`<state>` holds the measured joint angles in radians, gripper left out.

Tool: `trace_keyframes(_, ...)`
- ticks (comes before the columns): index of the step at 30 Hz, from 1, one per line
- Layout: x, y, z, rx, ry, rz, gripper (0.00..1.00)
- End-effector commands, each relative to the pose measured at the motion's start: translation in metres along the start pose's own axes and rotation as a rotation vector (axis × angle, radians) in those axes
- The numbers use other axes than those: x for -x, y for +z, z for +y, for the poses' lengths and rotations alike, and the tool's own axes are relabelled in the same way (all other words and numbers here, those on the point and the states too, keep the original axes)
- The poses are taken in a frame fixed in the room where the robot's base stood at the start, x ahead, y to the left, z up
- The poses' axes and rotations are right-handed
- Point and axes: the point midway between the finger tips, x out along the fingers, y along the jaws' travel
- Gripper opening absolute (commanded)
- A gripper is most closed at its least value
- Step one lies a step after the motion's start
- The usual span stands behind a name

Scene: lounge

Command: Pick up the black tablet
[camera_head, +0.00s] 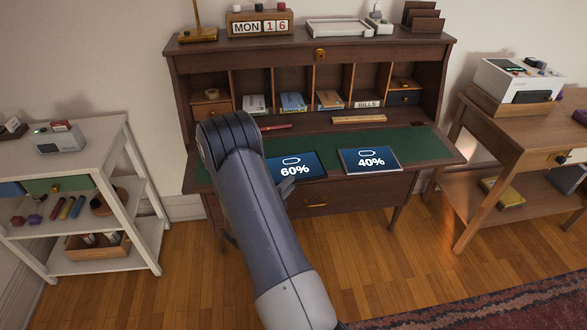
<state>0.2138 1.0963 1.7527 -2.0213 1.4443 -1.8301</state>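Two tablets lie flat on the green writing surface of the desk (425,146). The left tablet (312,168) shows 60% on a blue screen and has a dark, black-looking edge. The right tablet (370,160) shows 40% and has a lighter, silvery edge. My grey arm rises from the bottom and covers the desk just left of the 60% tablet, perhaps hiding its left edge. My gripper is hidden behind the arm; only a small grey bit shows beside the arm below that tablet.
Pigeonholes with books and a BILLS box (367,101) stand behind the tablets. A red pen-like stick (277,127) and a wooden ruler-like bar (359,119) lie nearby. A white shelf (92,128) stands left, a wooden side table (500,130) right.

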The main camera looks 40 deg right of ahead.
Motion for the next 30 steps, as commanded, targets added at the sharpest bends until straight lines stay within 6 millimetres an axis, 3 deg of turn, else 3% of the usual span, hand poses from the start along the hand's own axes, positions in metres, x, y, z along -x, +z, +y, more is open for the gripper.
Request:
trace_keyframes(8,0.000,0.000,0.000,0.000,0.000,0.000,0.00)
trace_keyframes(23,0.000,0.000,-0.002,-0.002,-0.002,0.000,0.00)
trace_keyframes(30,0.000,0.001,-0.029,-0.005,-0.004,0.000,0.00)
